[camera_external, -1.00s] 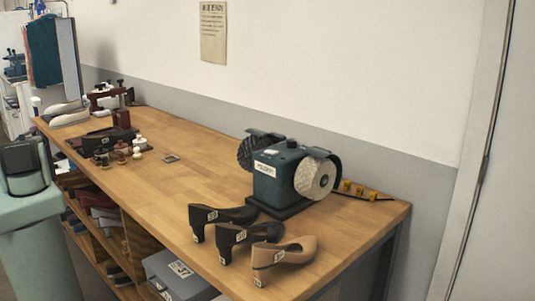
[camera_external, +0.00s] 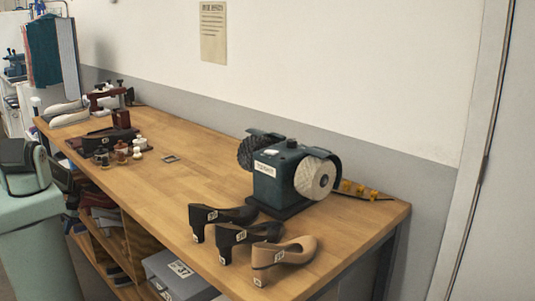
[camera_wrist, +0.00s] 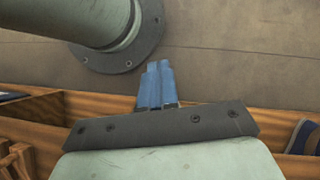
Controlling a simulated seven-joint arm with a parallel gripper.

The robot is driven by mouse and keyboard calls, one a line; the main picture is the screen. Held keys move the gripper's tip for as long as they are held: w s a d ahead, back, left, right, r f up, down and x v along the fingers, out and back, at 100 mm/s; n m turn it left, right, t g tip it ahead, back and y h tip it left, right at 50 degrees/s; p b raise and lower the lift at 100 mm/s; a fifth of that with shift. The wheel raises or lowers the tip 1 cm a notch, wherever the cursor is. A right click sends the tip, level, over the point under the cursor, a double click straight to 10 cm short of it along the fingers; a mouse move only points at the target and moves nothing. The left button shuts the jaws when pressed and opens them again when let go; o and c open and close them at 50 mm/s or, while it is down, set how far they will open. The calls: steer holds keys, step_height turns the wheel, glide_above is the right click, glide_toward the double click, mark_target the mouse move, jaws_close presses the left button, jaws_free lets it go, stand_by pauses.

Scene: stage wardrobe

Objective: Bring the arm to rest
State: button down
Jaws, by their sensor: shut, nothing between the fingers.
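My gripper (camera_wrist: 157,68) shows in the wrist view as two blue fingers side by side, shut with nothing between them. They point up in the picture, over a brown surface and beside a wooden edge. A pale green arm part (camera_external: 22,170) with a dark joint, mine, stands at the left edge of the external view, in front of the workbench (camera_external: 200,160). I cannot make out the fingers in the external view.
A bench grinder (camera_external: 268,190) and several shoe heel forms (camera_external: 284,250) stand at the bench's right end. Small bottles and dark tools (camera_external: 122,152) stand at the left. Shelves and a grey box (camera_external: 175,275) are below.

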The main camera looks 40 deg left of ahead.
steer(key=w+d+f+m, duration=0.1)
steer(key=w+d+f, duration=0.1)
steer(key=d, duration=1.2)
steer(key=w+d+f+m+g+y, duration=0.1)
steer(key=w+d+f, duration=0.1)
steer(key=d, duration=1.3)
steer(key=shift+w+m+y, duration=0.2)
steer(key=shift+m+y, duration=0.1)
steer(key=shift+d, duration=0.1)
